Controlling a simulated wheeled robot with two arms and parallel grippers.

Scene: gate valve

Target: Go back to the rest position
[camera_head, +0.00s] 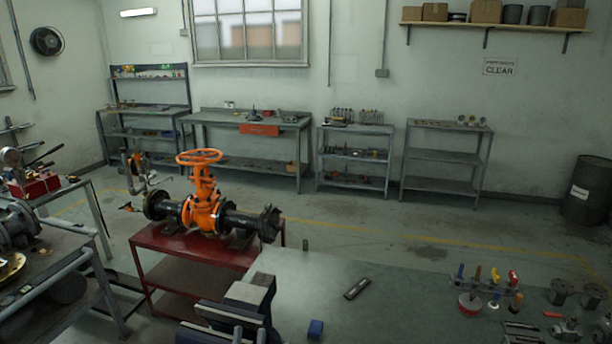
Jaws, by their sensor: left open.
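The orange gate valve (203,205) stands upright left of the middle, with its round orange handwheel (199,157) on top. It sits between black flanged pipes (243,221) on a red metal stand (190,243). My right gripper is not in view.
The bench (400,300) holds a dark flat tool (357,288), a blue block (316,328) and a rack of coloured-handled tools (487,280) at right. A cluttered cart (75,290) stands at left. Shelves line the back wall; the floor between is mostly clear.

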